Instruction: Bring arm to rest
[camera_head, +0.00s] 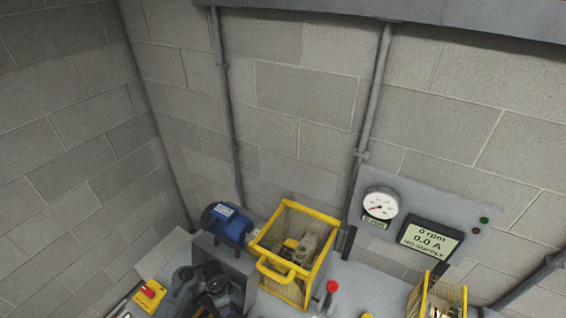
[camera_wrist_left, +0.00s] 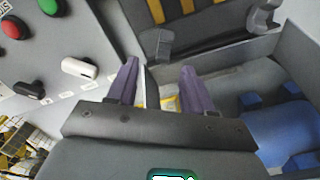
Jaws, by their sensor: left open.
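My left gripper (camera_wrist_left: 159,72) shows in the left wrist view, with its two purple fingers apart. A pale strip and a bit of yellow show in the gap between the fingers, and I cannot tell that either one touches them. A dark grey piece (camera_wrist_left: 156,43) lies just beyond the fingertips. In the head view I cannot make out either gripper. My right gripper shows in neither view.
A yellow-framed guard (camera_head: 287,252) stands beside a blue motor (camera_head: 228,224) and grey box. A gauge (camera_head: 380,203) and "NO SUPPLY" display (camera_head: 431,238) sit behind. The wrist view has a button panel (camera_wrist_left: 65,90) left and a grey tray with blue parts (camera_wrist_left: 280,135) right.

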